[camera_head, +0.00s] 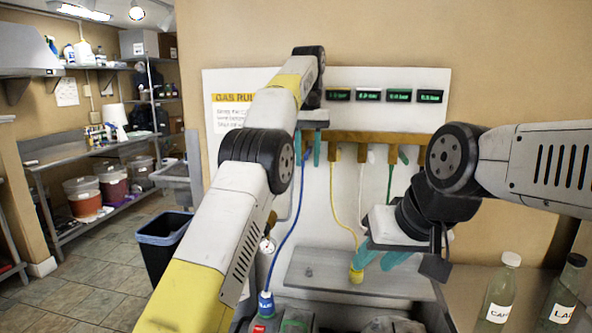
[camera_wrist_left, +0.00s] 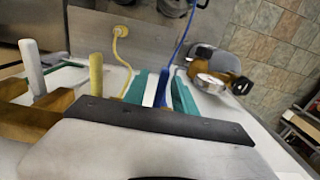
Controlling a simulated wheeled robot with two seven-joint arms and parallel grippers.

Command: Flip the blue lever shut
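The blue lever (camera_wrist_left: 164,88) stands between the two teal fingers of my left gripper (camera_wrist_left: 160,84) in the left wrist view. The fingers are apart, one on each side of it, and I cannot tell whether either touches it. In the head view my left gripper (camera_head: 308,157) is at the left end of the brass manifold (camera_head: 350,137), and its arm covers part of that end. My right gripper (camera_head: 381,258) is open and empty, low in front of the panel.
The yellow lever (camera_head: 334,152), white lever (camera_head: 371,156) and green lever (camera_head: 403,157) sit to the right on the manifold. A yellow hose (camera_head: 342,215) ends at a yellow fitting (camera_head: 356,274) near my right gripper. Bottles (camera_head: 499,290) stand at the lower right.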

